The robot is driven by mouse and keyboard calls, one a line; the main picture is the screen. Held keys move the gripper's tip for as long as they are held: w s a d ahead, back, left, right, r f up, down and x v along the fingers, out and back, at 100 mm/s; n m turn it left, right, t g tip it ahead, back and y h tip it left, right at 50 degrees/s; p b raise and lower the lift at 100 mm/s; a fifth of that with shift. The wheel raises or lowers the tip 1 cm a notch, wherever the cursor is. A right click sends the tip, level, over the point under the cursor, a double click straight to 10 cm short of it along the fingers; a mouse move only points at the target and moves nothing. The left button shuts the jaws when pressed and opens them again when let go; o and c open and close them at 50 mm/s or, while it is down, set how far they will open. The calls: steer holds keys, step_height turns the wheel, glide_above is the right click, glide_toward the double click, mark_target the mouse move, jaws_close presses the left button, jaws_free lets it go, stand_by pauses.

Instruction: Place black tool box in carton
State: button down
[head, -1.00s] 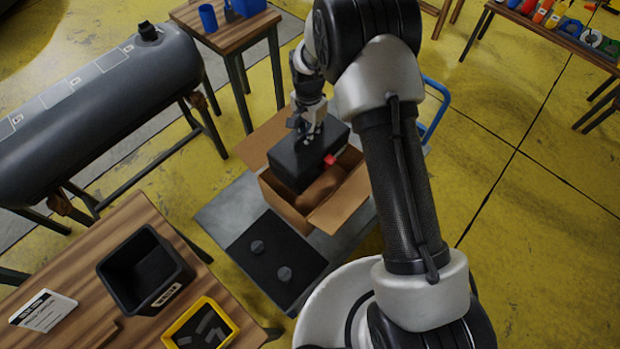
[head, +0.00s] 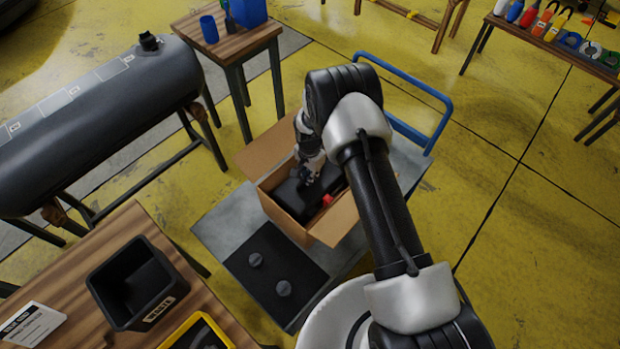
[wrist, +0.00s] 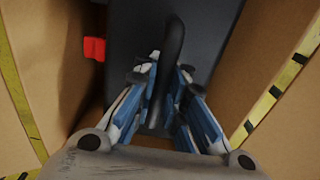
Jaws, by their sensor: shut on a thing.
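The black tool box (head: 290,196) with a red latch (head: 327,200) is inside the open carton (head: 284,210), between its walls. In the wrist view the tool box (wrist: 210,35) shows its dark top and its black handle (wrist: 172,45). My gripper (head: 308,175) is shut on the handle from above. The fingers (wrist: 165,95) lie on both sides of the handle in the wrist view. Carton walls show on both sides there. Whether the box touches the carton floor is hidden.
The carton stands on a grey cart (head: 222,218) with a blue handle rail (head: 437,120) and a black mat (head: 275,265). A wooden table with a black bin (head: 133,285) is at lower left. A small table (head: 228,40) stands behind.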

steer(key=shift+w+f, duration=0.1)
steer(key=shift+f, duration=0.45)
steer(key=shift+f, duration=0.15)
steer(key=c, duration=1.6)
jaws_free()
steer(key=shift+c, duration=0.2)
step_height(320, 180, up, 12)
steer(key=shift+r+p, duration=0.2)
steer(key=shift+p, duration=1)
